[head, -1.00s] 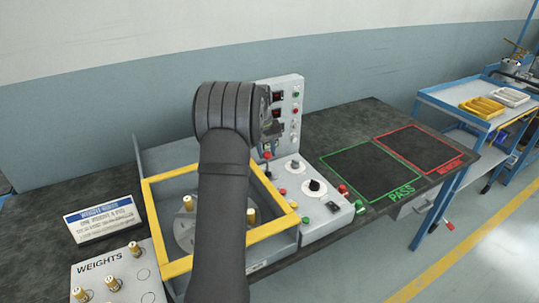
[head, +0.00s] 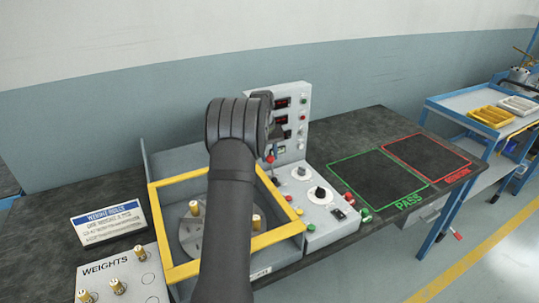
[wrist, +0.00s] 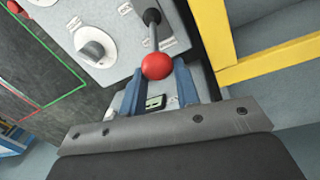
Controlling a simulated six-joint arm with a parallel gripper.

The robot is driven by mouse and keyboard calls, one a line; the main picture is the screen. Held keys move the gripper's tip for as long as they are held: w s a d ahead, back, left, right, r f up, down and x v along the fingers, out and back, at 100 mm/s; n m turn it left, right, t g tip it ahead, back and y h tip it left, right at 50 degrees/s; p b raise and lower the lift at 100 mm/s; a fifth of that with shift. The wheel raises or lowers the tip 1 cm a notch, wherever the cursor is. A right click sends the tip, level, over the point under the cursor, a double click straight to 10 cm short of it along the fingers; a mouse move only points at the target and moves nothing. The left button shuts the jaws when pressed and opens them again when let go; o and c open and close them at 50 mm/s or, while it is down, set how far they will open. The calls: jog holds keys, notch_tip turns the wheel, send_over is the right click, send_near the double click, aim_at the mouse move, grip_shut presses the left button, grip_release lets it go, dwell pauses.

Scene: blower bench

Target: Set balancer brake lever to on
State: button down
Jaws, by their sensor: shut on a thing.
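The balancer brake lever has a red ball knob (wrist: 158,66) on a thin metal stem (wrist: 153,36), which rises from a dark round pivot on the grey control panel. My gripper (wrist: 158,82) has its two blue fingers on either side of the red knob and is shut on it in the wrist view. Small labels sit beside the lever, too blurred to read. In the head view the lever's red knob (head: 270,159) shows just beyond my arm, at the panel's left edge; my fingers are mostly hidden there.
A grey rotary dial (wrist: 92,46) sits beside the lever. The yellow-framed balancer guard (head: 175,271) is close on the other side. A weights board (head: 150,280) and a sign (head: 107,221) stand left. The pass area (head: 375,178) is bare.

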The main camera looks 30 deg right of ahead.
jog(key=shift+w+a+f, duration=0.2)
jog(key=shift+w+a, duration=0.05)
jog(key=shift+a, duration=0.1)
jog(key=c, duration=1.1)
grip_release()
jog(key=shift+w+f, duration=0.1)
jog(key=shift+d, duration=0.1)
jog(key=shift+r, duration=0.25)
jog(key=shift+r, duration=0.3)
jog(key=r, duration=0.5)
jog(key=a+r, duration=0.1)
jog(key=r, duration=1)
jog(key=shift+w+a+r, duration=0.1)
jog(key=shift+a+r, duration=0.15)
jog(key=shift+a, duration=0.15)
jog(key=shift+f, duration=0.15)
jog(key=f, duration=0.5)
jog(key=d+f, duration=0.1)
jog(key=f, duration=0.5)
jog(key=d+f, duration=0.1)
jog(key=f, duration=0.5)
jog(key=shift+s, duration=0.3)
